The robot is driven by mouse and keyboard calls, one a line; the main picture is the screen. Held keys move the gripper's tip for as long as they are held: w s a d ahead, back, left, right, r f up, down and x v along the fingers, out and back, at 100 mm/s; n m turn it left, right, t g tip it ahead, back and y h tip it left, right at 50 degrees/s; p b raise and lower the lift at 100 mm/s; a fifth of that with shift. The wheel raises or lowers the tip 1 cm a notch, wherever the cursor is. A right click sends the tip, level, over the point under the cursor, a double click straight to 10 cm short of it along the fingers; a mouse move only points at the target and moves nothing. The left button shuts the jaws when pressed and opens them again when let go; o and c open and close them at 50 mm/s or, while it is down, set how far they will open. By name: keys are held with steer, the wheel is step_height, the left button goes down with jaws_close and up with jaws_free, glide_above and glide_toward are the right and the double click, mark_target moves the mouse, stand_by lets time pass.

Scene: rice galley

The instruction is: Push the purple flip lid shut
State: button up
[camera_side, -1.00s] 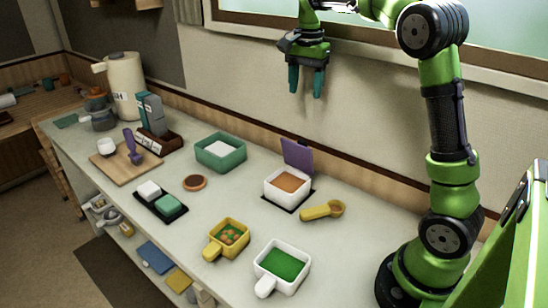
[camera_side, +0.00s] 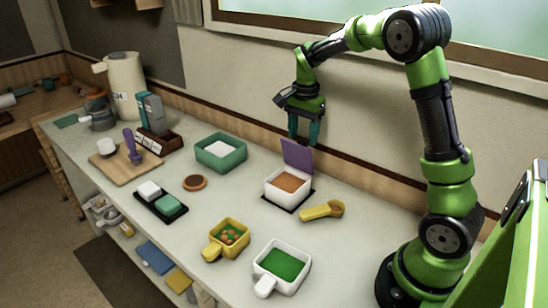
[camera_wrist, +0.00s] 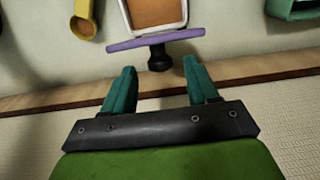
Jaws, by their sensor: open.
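The purple flip lid (camera_side: 297,155) stands upright at the back edge of a white box (camera_side: 287,189) with brown-orange contents, so the box is uncovered. In the wrist view the lid (camera_wrist: 155,40) shows as a thin purple edge, with a dark knob (camera_wrist: 158,58) on its near side. My gripper (camera_side: 304,138) is open and empty, just behind and above the lid, on the wall side. In the wrist view its teal fingers (camera_wrist: 160,82) are apart, with the knob ahead between them. The fingertips are partly hidden by the lid in the side view.
A yellow scoop (camera_side: 322,211) lies right of the box, and a green tub (camera_side: 220,152) stands to its left. A white handled container (camera_side: 281,267) and a yellow one (camera_side: 227,239) stand in front. The wall (camera_side: 371,124) is close behind my gripper.

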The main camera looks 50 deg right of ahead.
steer(key=shift+f, duration=1.15)
jaws_close()
